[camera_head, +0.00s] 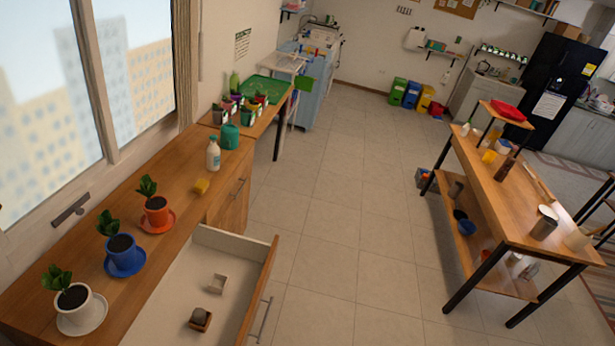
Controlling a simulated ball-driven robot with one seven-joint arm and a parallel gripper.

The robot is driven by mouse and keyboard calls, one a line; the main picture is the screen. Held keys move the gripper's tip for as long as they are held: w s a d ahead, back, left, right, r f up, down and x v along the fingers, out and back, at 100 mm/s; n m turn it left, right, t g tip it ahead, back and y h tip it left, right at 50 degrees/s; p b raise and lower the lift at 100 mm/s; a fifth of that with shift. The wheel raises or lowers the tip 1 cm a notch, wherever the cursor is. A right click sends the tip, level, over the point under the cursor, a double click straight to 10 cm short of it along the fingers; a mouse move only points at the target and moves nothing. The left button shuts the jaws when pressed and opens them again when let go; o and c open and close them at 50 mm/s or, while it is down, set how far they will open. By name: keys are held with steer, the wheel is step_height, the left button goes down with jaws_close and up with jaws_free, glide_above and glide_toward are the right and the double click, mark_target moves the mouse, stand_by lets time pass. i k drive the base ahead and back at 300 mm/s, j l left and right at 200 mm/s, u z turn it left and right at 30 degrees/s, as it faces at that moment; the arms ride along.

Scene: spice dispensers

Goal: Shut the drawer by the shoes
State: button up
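A wide drawer (178,298) stands pulled open from the wooden counter (85,245) at the lower left. Its inside is white, its front panel (258,292) is wood, and a metal bar handle (264,318) is on the outer face. The near end of the drawer is cut off by the picture's bottom edge. I cannot make out any shoes. My gripper is not in view.
A wooden table (515,205) stands at the right. The tiled floor (340,220) between is clear.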

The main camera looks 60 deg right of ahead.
mark_target(226, 274)
steer(key=z, duration=1.25)
